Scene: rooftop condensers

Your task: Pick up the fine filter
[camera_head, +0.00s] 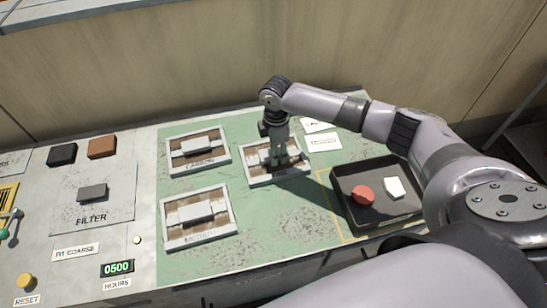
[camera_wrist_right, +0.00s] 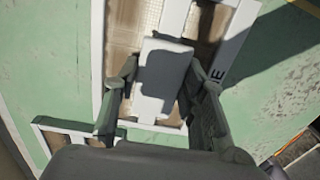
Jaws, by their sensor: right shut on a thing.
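The fine filter (camera_head: 259,183) is a white-framed panel with a tan pleated middle, lying on the green mat at the back right of the filter group. In the right wrist view its white raised handle (camera_wrist_right: 163,80) stands between my fingers, and the end of its label, an E, shows on the frame. My right gripper (camera_head: 287,162) comes down over it from above. In the wrist view the gripper (camera_wrist_right: 163,88) is shut on the handle, a finger at each side. Whether the frame is off the mat I cannot tell. My left gripper is not in view.
The carbon filter (camera_head: 198,172) lies left of the fine filter, the medium filter (camera_head: 197,239) in front left. A black tray (camera_head: 390,222) with a red piece and a white piece stands at the right. A panel with buttons is at left; a wall stands behind.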

